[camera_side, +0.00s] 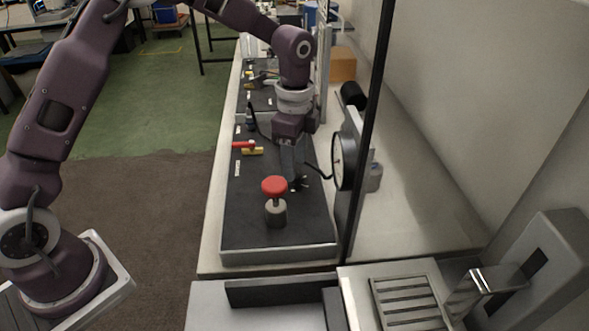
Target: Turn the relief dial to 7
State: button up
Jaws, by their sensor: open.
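My gripper (294,180) points down over the black panel (245,222), behind and slightly right of a red knob (274,186) on a grey cylinder. The jaws are open. A small dark part shows at the fingertips; I cannot tell whether it is a dial beside the fingers or part of the gripper, nor whether they touch. No dial numbers can be read, so the relief dial and its setting cannot be made out for certain. A round gauge (337,161) with a pale face stands right of the gripper, seen nearly edge-on.
A red lever (243,145) on a yellow fitting lies left of my gripper. A dark upright post (369,120) stands right of the panel. A cable runs from near the gripper to the gauge. A grey machine (540,275) fills the lower right. The panel's front left is clear.

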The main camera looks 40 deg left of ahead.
jog(key=shift+f, duration=1.45)
grip_shut()
jog(key=n, duration=1.3)
jog(key=shift+d+n, duration=0.1)
jog(key=shift+n, duration=0.3)
grip_release()
